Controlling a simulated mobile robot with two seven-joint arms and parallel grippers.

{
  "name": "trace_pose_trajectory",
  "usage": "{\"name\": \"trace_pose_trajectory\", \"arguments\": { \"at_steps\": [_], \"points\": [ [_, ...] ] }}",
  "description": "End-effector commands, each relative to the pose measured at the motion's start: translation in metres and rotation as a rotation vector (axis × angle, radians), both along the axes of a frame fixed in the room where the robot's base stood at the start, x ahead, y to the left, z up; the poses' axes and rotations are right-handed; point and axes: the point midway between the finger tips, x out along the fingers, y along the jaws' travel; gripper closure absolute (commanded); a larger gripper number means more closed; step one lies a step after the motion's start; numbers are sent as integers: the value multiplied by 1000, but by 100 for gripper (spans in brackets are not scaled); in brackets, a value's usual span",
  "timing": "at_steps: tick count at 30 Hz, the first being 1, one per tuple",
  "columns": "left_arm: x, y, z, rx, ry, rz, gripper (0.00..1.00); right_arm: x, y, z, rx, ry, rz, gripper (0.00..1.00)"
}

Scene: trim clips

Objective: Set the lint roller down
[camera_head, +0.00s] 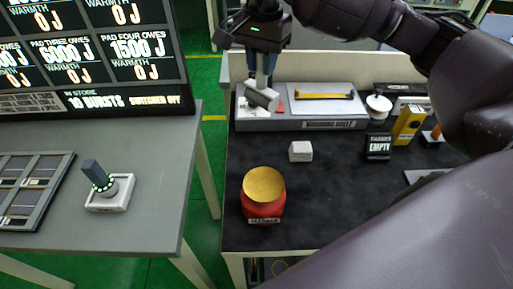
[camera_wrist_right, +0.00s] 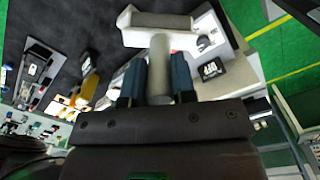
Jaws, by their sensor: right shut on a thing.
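The gripper is shut on the handle. I cannot tell whether the roller touches the shelf. My left gripper is in neither view.
A red jar with a gold top (camera_head: 264,190) and a small white block (camera_head: 300,151) stand on the black table (camera_head: 320,205). A yellow bar (camera_head: 323,96) lies on the shelf. A yellow box (camera_head: 408,125) and an EMPTY sign (camera_head: 378,147) are at the right. The table's front middle is clear.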

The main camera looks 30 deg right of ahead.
Motion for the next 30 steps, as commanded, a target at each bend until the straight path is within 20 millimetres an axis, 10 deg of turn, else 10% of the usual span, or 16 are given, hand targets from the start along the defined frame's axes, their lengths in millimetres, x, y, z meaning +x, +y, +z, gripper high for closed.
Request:
{"name": "trace_pose_trajectory", "arguments": {
  "at_steps": [18,30],
  "points": [
    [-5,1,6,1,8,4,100,-1,0,-126,1,6,2,98],
    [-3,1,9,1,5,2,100,0,0,-160,1,3,2,98]
  ]
}}
